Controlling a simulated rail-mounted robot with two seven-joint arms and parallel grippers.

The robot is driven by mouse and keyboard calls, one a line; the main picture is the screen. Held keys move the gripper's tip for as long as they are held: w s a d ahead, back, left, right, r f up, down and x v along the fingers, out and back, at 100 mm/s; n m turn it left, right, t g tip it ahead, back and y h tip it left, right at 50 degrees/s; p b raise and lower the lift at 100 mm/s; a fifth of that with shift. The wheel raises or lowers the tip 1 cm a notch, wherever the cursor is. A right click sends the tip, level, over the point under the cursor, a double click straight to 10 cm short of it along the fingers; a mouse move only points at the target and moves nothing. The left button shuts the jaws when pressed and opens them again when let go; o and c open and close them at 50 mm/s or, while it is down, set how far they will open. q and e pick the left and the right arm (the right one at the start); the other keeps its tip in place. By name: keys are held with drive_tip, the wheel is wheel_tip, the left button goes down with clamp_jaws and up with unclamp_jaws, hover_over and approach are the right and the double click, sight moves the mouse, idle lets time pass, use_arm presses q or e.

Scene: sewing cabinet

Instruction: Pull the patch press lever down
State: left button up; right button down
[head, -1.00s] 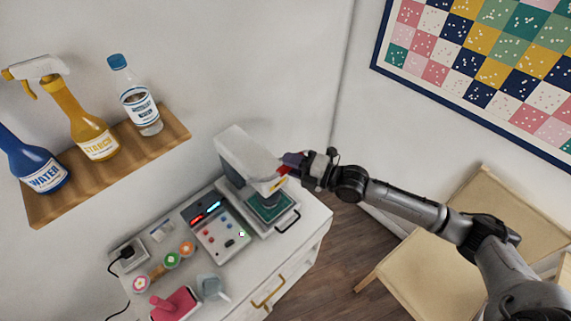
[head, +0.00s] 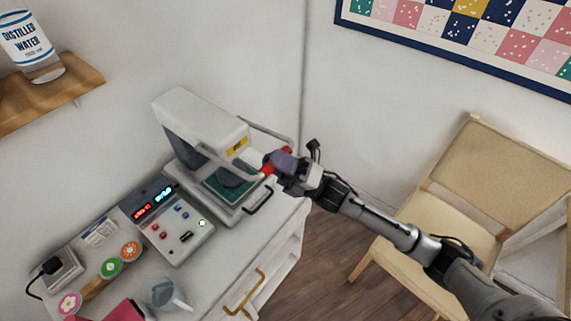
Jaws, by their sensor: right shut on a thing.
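The patch press (head: 200,125) stands on the white cabinet, with a white upper body and a yellow label. My right gripper (head: 277,162) is shut on the red grip, to the right of the press head. The fingers hide part of the grip. My left gripper is not in view.
A control box (head: 168,222) with lit displays stands left of the press. A funnel-like cup (head: 165,295) and several round patches lie nearer the front. A wooden shelf (head: 50,98) with a bottle is at the upper left. A chair (head: 470,190) stands at the right.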

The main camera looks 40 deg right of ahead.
use_arm(q)
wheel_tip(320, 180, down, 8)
drive_tip(key=b, duration=0.6)
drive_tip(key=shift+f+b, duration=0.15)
drive_tip(key=shift+b, duration=0.15)
use_arm(e)
drive_tip(key=shift+f+n+g+y, duration=0.5)
drive_tip(key=shift+f+n+y, duration=1.4)
drive_tip(key=shift+f, duration=0.4)
drive_tip(key=c, duration=0.9)
unclamp_jaws()
drive_tip(key=shift+c, duration=0.2)
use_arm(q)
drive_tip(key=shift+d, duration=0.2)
use_arm(e)
drive_tip(key=shift+f, duration=0.1)
drive_tip(key=v, duration=1.3)
drive_tip(key=shift+d+f, duration=0.2)
drive_tip(key=shift+f, duration=0.1)
